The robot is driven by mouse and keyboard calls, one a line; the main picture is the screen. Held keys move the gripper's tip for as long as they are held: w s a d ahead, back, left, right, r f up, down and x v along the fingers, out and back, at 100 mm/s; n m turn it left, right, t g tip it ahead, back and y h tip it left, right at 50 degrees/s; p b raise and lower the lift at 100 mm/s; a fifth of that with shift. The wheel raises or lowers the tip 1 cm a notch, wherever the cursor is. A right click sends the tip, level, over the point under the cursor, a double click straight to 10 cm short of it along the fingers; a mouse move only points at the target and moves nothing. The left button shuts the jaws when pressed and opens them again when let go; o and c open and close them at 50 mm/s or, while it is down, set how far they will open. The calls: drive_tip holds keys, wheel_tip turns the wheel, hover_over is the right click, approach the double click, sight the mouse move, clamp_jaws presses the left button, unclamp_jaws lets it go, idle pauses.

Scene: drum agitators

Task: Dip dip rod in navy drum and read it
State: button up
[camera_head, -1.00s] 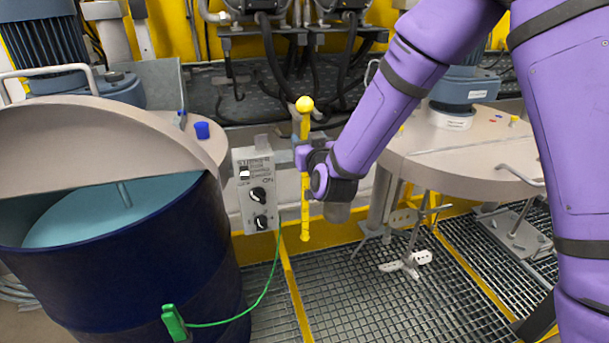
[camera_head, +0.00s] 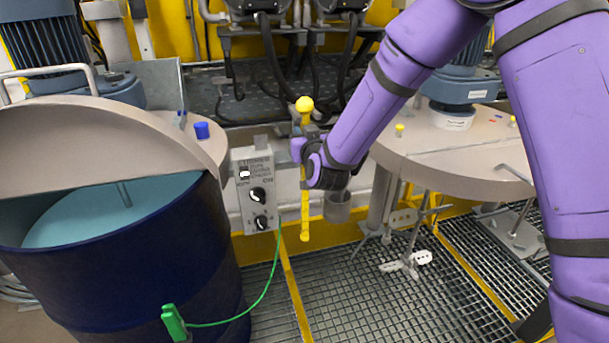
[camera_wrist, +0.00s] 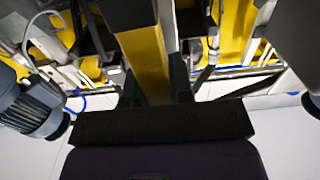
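The dip rod (camera_head: 305,218) is a yellow rod with a ball on top. In the wrist view, the rod (camera_wrist: 143,55) runs between my dark fingers (camera_wrist: 152,88). The navy drum (camera_head: 140,275) is at the left. Its beige lid (camera_head: 85,145) is partly open, and pale blue liquid (camera_head: 85,222) and a thin shaft show inside. The rod's lower end is in view above the grating.
A grey control box (camera_head: 257,190) stands between drum and rod. A green clamp (camera_head: 174,322) on the drum has a green cable running to the box. Another beige lid with a motor (camera_head: 465,88) and an agitator (camera_head: 408,264) is at the right. Floor grating is open below.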

drive_tip(key=shift+r, duration=0.4)
clamp_jaws()
idle(0.4)
drive_tip(key=v, duration=1)
idle(0.6)
